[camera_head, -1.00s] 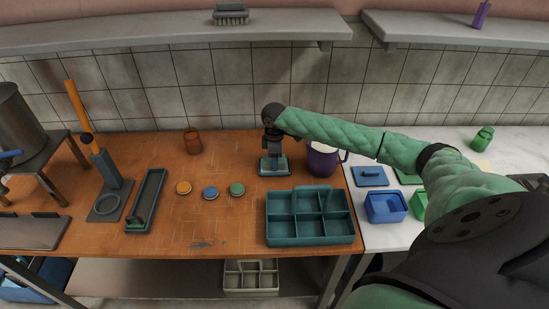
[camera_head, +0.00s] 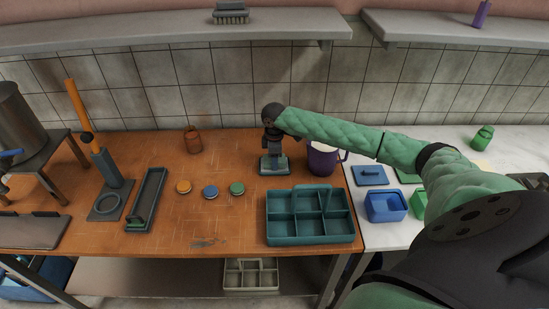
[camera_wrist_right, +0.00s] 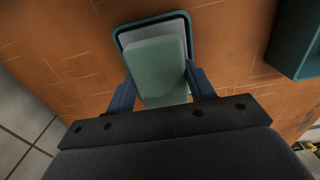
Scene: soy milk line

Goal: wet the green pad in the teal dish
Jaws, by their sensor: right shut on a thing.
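The green pad (camera_wrist_right: 160,70) is between the fingers of my right gripper (camera_wrist_right: 162,95) in the right wrist view. My right gripper (camera_head: 272,155) is shut on it, over the teal dish (camera_head: 262,170) on the wooden table. In the right wrist view the teal dish (camera_wrist_right: 122,40) shows its rim and pale inside around and beyond the pad. The pad appears down in or just above the dish; I cannot tell whether it touches the contents. In the head view the gripper hides most of the pad. My left gripper is not in view.
A purple mug (camera_head: 322,160) stands close right of the dish. A teal divided tray (camera_head: 310,238) lies in front. Three round pieces, orange (camera_head: 183,187), blue (camera_head: 210,192) and green (camera_head: 237,188), lie to the left. The table between them and the dish is clear.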

